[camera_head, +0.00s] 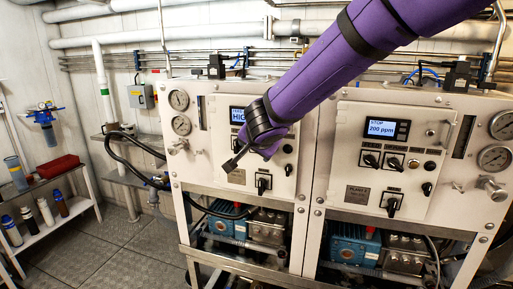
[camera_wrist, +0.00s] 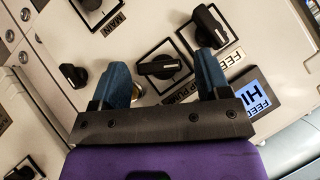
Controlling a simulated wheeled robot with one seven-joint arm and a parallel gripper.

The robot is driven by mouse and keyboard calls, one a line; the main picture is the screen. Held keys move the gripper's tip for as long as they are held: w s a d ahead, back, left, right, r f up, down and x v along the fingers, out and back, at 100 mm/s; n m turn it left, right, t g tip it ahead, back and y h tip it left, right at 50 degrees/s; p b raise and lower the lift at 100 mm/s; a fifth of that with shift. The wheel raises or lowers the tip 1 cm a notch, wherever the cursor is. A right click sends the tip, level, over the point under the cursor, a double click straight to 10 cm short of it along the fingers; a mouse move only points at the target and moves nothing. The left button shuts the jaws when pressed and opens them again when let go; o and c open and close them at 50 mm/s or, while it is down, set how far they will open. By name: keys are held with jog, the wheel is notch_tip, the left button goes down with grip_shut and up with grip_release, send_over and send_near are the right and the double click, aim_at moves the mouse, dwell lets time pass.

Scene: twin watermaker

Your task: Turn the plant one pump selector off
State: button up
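Plant one's panel (camera_head: 230,188) appears to be the left cabinet front in the head view. My gripper (camera_head: 235,162) is in front of it and covers part of its controls. In the wrist view, my gripper (camera_wrist: 163,60) is open, with blue fingers spread apart. A black selector knob (camera_wrist: 165,67) in a black-edged square shows between the fingers, beside a label that seems to read HP PUMP. Another selector (camera_wrist: 208,25), by a label starting FEED P, lies beyond the right finger. I cannot tell whether the fingers touch either knob.
A lit display (camera_wrist: 268,88) starting FEED HI is at the right of the wrist view. The selector labelled MAIN (camera_wrist: 90,4) and a small knob (camera_wrist: 72,75) are at left. In the head view, the similar right panel (camera_head: 385,188) stands alongside. A black hose (camera_head: 125,150) hangs at left.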

jog(key=shift+s+r, duration=0.1)
jog(key=v, duration=1)
jog(key=shift+s+r, duration=0.2)
